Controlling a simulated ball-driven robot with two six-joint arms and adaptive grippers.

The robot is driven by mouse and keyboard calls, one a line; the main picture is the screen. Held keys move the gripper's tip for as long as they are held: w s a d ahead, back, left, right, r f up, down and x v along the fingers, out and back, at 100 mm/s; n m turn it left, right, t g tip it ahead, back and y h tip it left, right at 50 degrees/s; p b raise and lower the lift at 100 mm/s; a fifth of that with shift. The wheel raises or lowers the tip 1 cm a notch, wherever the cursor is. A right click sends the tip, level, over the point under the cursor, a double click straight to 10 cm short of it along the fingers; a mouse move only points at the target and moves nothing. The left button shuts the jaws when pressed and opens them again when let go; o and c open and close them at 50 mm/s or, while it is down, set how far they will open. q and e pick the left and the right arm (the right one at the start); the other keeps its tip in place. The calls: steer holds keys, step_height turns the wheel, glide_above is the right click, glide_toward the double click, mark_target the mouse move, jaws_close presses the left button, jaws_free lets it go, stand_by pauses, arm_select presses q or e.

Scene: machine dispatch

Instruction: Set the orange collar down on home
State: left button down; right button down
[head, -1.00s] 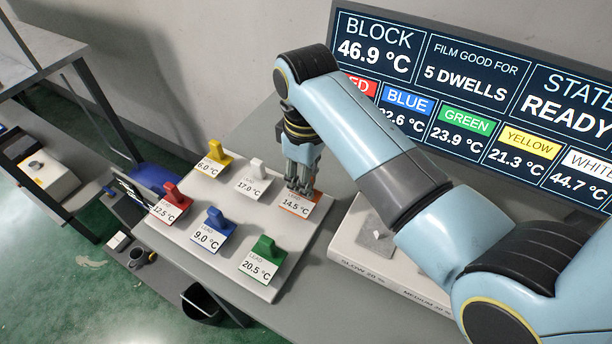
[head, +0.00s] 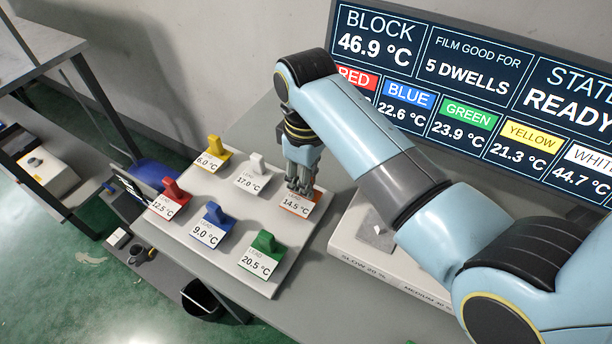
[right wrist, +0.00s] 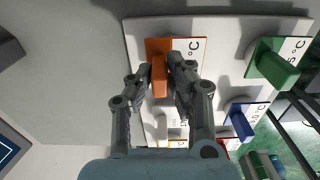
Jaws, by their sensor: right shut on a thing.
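The orange collar (right wrist: 158,72) sits between the two fingers of my right gripper (right wrist: 163,80), which is shut on its upright handle. In the head view my right gripper (head: 301,178) points down over the orange plate (head: 299,208), labelled 14.5 °C, at the right corner of the pale board (head: 232,272). The fingers hide most of the handle in the head view. The orange plate looks level and at the board's surface; I cannot tell whether it touches. My left gripper is not in view.
Yellow (head: 213,155), white (head: 256,175), red (head: 173,197), blue (head: 214,227) and green (head: 262,256) collars stand on the same board, close by. A white block (head: 349,250) lies right of it. The screen (head: 480,90) stands behind.

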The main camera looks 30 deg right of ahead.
steer(key=shift+f, duration=0.1)
steer(key=c, duration=1.2)
jaws_free()
step_height(320, 180, up, 12)
steer(key=shift+r, duration=0.1)
